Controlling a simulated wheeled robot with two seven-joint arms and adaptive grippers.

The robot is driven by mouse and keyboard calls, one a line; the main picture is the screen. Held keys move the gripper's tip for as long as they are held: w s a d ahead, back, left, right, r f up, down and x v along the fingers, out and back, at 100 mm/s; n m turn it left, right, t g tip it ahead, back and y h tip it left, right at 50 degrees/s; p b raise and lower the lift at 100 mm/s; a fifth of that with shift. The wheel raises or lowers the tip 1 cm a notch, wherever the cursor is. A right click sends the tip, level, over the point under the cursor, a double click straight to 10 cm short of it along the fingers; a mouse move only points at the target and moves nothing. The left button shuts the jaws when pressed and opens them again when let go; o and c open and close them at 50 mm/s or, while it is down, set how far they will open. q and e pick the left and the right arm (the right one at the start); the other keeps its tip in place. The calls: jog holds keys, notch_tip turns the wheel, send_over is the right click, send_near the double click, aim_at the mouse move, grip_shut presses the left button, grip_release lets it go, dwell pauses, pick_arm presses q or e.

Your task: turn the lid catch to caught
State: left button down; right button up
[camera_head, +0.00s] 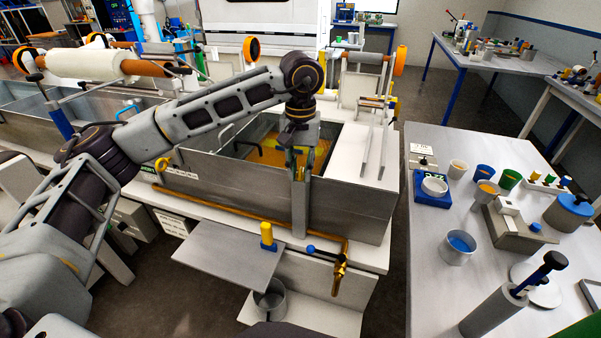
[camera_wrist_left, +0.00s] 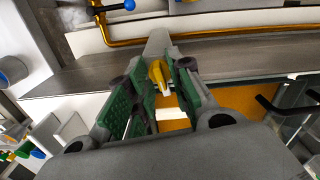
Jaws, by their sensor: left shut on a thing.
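My left gripper (camera_head: 298,166) is at the front wall of the long grey resin bath (camera_head: 240,196), beside the top of a grey upright plate on that wall. In the left wrist view, its two green-padded fingers (camera_wrist_left: 157,85) are shut on a small yellow catch piece (camera_wrist_left: 158,71), one pad on each side. The grey plate (camera_wrist_left: 157,43) shows just beyond the fingertips. In the head view the catch is mostly hidden by the fingers, so its exact turn cannot be told. Amber resin (camera_head: 272,152) shows inside the bath. My right gripper is out of view.
A brass pipe (camera_head: 220,208) with a blue-handled tap (camera_head: 325,251) runs along the bath's front below the gripper. A grey shelf (camera_head: 225,254) juts out there. A bench (camera_head: 425,250) with cups and tools stands at the right. Rollers (camera_head: 125,68) stand behind my left arm.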

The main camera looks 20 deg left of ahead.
aim_at(301, 169)
pick_arm(q)
jog(key=shift+m+b, duration=0.45)
jog(key=shift+m, duration=0.65)
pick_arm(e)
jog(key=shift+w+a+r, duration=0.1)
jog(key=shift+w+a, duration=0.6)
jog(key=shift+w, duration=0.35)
pick_arm(q)
jog(key=c, duration=1.6)
grip_release()
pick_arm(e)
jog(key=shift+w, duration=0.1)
pick_arm(q)
jog(key=shift+r, duration=0.15)
notch_tip(301, 169, up, 12)
jog(key=shift+f, duration=0.2)
